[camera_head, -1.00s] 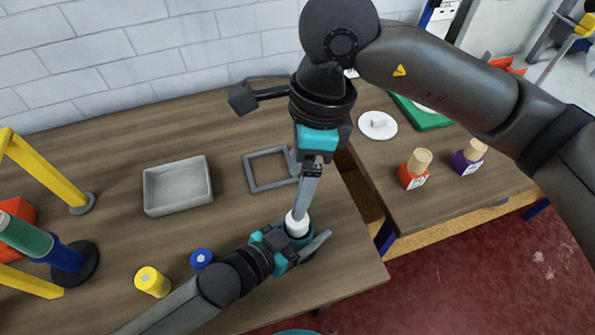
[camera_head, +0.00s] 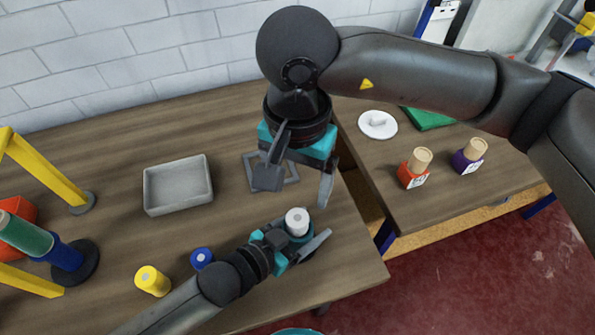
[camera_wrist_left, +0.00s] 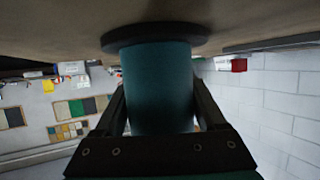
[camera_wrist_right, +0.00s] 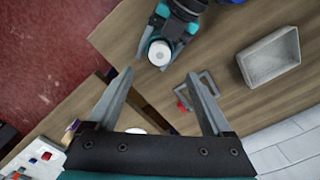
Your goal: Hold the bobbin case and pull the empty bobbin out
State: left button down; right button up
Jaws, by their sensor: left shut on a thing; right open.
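The bobbin case is a teal cylinder (camera_wrist_left: 158,85) with a dark flange in the left wrist view. My left gripper (camera_head: 297,247) is shut on it, low over the front of the table. The white bobbin (camera_head: 297,220) shows at the top of the case in the head view. It also shows as a white disc in the right wrist view (camera_wrist_right: 159,53). How deep it sits in the case is hidden. My right gripper (camera_head: 297,187) is open and empty above and behind the bobbin, fingers pointing down. The bobbin lies beyond its fingertips (camera_wrist_right: 160,74).
A grey tray (camera_head: 178,208) and a square grey frame (camera_head: 290,181) lie on the table. Blue (camera_head: 201,259) and yellow (camera_head: 152,282) spools stand at the left front. A side table (camera_head: 460,193) holds orange (camera_head: 413,175) and purple (camera_head: 468,161) containers and a white disc (camera_head: 377,124).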

aim_at(298, 218)
notch_tip(298, 218, down, 10)
jog(key=shift+r, duration=0.1)
dwell(0.4)
grip_shut()
dwell(1.0)
jog(key=shift+r, duration=0.1)
jog(key=shift+r, duration=4.2)
pick_arm(q)
grip_release()
